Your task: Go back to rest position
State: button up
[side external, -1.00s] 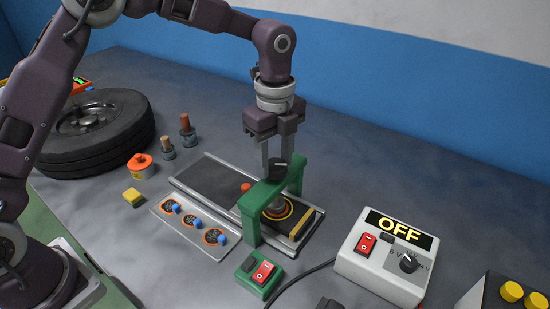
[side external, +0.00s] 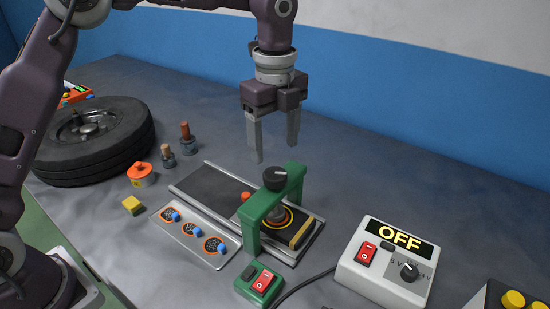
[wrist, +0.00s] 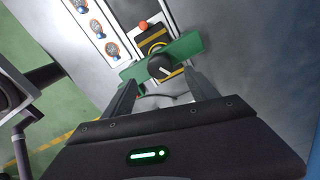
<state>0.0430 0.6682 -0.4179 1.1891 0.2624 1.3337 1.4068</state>
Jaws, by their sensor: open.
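My gripper (side external: 275,150) is open and empty, pointing down above the green press frame (side external: 251,232). The black knob (side external: 275,179) on top of the frame stands below the fingertips, clear of them. In the wrist view the knob (wrist: 159,67) shows between and beyond my two fingers, on the green crossbar (wrist: 188,46). Under the frame is a black and yellow plate (side external: 301,233) on a grey rail.
A power box reading OFF (side external: 385,262) stands at the right, with a green switch box (side external: 258,283) in front. A silver panel with blue knobs (side external: 195,235), a yellow block (side external: 132,205), an orange-topped can (side external: 141,174) and a tire (side external: 95,138) lie left. Space above is open.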

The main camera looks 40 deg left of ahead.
jog(key=shift+r, duration=0.3)
jog(key=s+a+r+n+t, duration=0.2)
jog(key=s+a+r+n, duration=0.4)
jog(key=s+r+n, duration=0.45)
jog(key=s+a+f+n+t, duration=0.1)
jog(key=s+a+f+n, duration=0.1)
jog(key=s+n, duration=0.3)
jog(key=s+a+f+n+t, duration=0.2)
jog(key=s+n, duration=0.3)
jog(key=s, duration=0.7)
jog(key=shift+s+a+f+n+t, duration=0.3)
jog(key=shift+s+a+f+n, duration=0.1)
jog(key=shift+a+f, duration=0.3)
